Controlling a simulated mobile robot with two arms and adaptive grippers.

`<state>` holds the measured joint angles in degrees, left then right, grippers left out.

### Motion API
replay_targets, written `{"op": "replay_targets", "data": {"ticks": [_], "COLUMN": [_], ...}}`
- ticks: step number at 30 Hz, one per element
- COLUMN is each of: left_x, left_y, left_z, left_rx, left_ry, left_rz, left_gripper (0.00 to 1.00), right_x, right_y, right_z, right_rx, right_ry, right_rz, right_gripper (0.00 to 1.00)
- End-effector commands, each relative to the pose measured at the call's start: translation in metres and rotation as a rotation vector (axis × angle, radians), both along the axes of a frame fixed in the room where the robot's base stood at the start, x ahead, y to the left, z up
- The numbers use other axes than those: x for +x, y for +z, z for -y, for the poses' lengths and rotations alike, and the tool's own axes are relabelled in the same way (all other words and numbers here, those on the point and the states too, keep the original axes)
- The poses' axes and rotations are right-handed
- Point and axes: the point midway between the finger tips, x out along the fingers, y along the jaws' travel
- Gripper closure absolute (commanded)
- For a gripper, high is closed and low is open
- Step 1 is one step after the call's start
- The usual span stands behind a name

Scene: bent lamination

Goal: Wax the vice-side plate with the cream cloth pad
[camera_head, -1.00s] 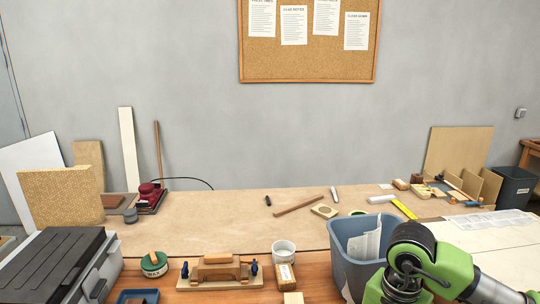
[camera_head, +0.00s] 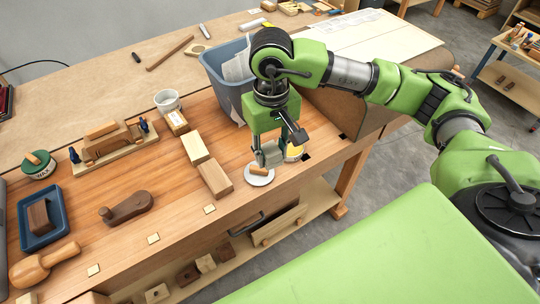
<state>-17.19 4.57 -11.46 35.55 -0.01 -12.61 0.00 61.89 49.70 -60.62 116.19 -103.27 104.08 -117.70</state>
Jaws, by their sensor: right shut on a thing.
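My right gripper (camera_head: 270,158) points down over the front right of the wooden bench. It is shut on the tan handle of a round cream pad (camera_head: 260,180), which is low at the bench top; whether it touches is unclear. Beside the gripper, partly hidden behind it, is a pale round thing with a yellow top (camera_head: 294,153). A green tin marked wax (camera_head: 38,166) stands at the far left. A wooden form with blue-handled clamps (camera_head: 114,143) stands at the back left. I cannot tell which piece is the vice-side plate. My left gripper is out of view.
Two wooden blocks, one pale (camera_head: 195,147) and one browner (camera_head: 215,179), lie left of the gripper. A grey-blue bin (camera_head: 213,67) stands behind my arm. A hand plane (camera_head: 126,208), blue tray (camera_head: 44,241) and mallet (camera_head: 42,265) lie at the left.

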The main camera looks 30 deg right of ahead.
Motion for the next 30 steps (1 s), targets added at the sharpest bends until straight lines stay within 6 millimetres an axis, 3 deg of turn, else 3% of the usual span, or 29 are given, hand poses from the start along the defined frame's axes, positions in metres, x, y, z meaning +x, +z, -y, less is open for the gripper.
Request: {"op": "replay_targets", "data": {"ticks": [1, 6, 13, 23, 30], "left_x": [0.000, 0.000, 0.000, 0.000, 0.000], "left_y": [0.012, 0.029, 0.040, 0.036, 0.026], "left_z": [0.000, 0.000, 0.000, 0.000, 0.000], "left_rx": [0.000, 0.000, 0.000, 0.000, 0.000], "left_ry": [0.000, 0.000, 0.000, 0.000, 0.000], "left_rz": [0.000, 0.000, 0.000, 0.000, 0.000], "left_gripper": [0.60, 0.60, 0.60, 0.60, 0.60], "right_x": [0.015, 0.056, 0.081, 0.085, 0.085], "right_y": [0.002, -0.014, -0.032, -0.048, -0.071], "right_z": [0.012, 0.055, 0.100, 0.110, 0.109], "right_rx": [-0.002, -0.003, -0.002, -0.001, 0.000], "right_ry": [-0.019, -0.046, -0.054, -0.052, -0.053], "right_rz": [-0.005, -0.004, -0.002, 0.000, -0.001], "right_gripper": [0.86, 0.86, 0.86, 0.86, 0.86]}}
